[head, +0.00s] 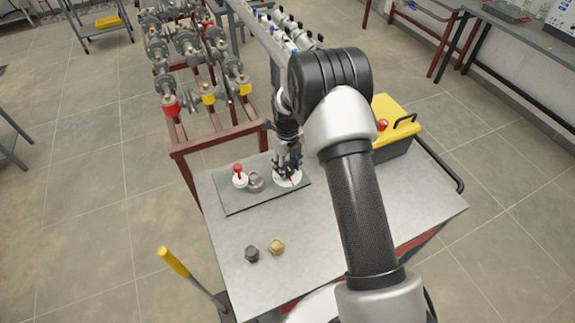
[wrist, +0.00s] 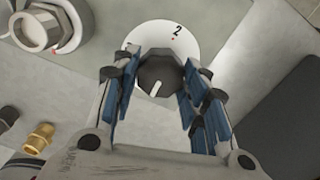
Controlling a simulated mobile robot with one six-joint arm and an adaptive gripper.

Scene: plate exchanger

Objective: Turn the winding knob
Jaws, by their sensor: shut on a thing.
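The winding knob (wrist: 160,74) is a dark faceted knob with a white pointer line, seen in the wrist view. Its line points down and slightly left in that view. It sits on a round white dial (wrist: 158,34) with a "2" and small red marks; the rest of the dial's markings are hidden. The dial also shows in the head view (head: 293,181), partly behind my gripper. My gripper (head: 287,167) points down over the dial. In the wrist view its blue-padded fingers (wrist: 161,78) are on either side of the knob, shut on it.
Left of the dial on the dark plate (head: 235,204) are a red-handled valve (head: 239,177) and a grey fitting (head: 256,183). A dark fitting (head: 251,253) and a brass fitting (head: 277,247) lie nearer on the table. A yellow toolbox (head: 392,122) stands at the right.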

